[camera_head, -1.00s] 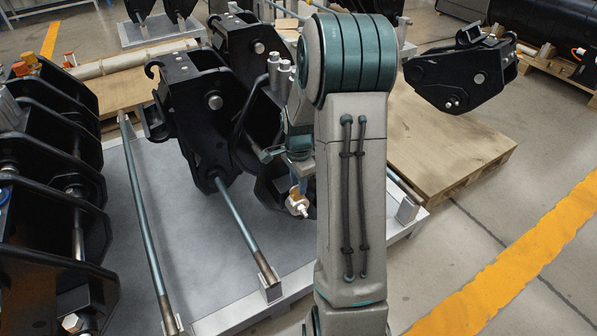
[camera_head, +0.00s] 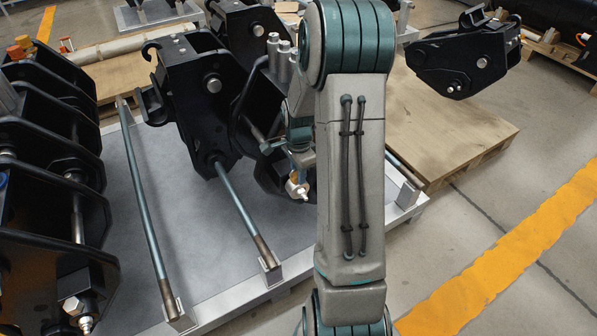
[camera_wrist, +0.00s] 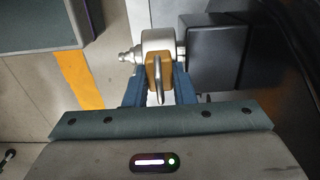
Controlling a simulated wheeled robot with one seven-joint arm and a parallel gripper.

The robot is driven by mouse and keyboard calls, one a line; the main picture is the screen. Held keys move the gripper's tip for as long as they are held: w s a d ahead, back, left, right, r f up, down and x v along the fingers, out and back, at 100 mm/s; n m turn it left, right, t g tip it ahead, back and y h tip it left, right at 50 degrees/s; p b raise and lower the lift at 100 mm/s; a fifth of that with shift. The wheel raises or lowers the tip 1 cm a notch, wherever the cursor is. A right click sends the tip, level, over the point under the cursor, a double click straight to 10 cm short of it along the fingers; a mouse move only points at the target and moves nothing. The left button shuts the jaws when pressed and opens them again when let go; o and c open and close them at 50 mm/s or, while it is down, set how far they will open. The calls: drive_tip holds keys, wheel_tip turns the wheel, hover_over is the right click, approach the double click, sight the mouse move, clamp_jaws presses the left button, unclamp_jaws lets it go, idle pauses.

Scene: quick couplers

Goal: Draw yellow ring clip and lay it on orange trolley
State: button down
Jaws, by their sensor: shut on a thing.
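The yellow ring clip shows in the wrist view as a yellow-brown piece (camera_wrist: 154,72) with a thin metal loop. It sits at a silver pin end (camera_wrist: 158,40) with a stepped tip. My gripper (camera_wrist: 158,90) has its two blue fingers shut on the clip, one on each side. In the head view my gripper (camera_head: 302,165) reaches down beside a black coupler, and a small part of the clip (camera_head: 294,179) shows above the silver pin tip (camera_head: 298,190). My arm hides much of this area. I cannot make out an orange trolley in either view.
Black couplers (camera_head: 195,95) stand on a grey metal platform (camera_head: 205,265) with long rods. A row of black couplers (camera_head: 45,150) stands close on the left. A wooden pallet (camera_head: 440,140) is at the right. Floor with a yellow stripe (camera_head: 500,265) is clear at lower right.

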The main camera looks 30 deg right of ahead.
drive_tip(key=shift+r, duration=0.1)
drive_tip(key=shift+r+p, duration=3.15)
drive_tip(key=shift+r, duration=1.05)
wheel_tip(320, 180, up, 4)
drive_tip(key=p, duration=0.3)
drive_tip(key=w+a+r+n, duration=0.1)
drive_tip(key=w+a+n, duration=0.1)
drive_tip(key=a+n, duration=0.65)
drive_tip(key=w+a+r+n, duration=0.2)
drive_tip(key=a+n, duration=0.5)
drive_tip(key=n, duration=0.2)
wheel_tip(320, 180, up, 7)
drive_tip(key=s+p, duration=0.2)
drive_tip(key=p, duration=1.5)
drive_tip(key=shift+s+d+p, duration=0.35)
drive_tip(key=shift+s, duration=0.05)
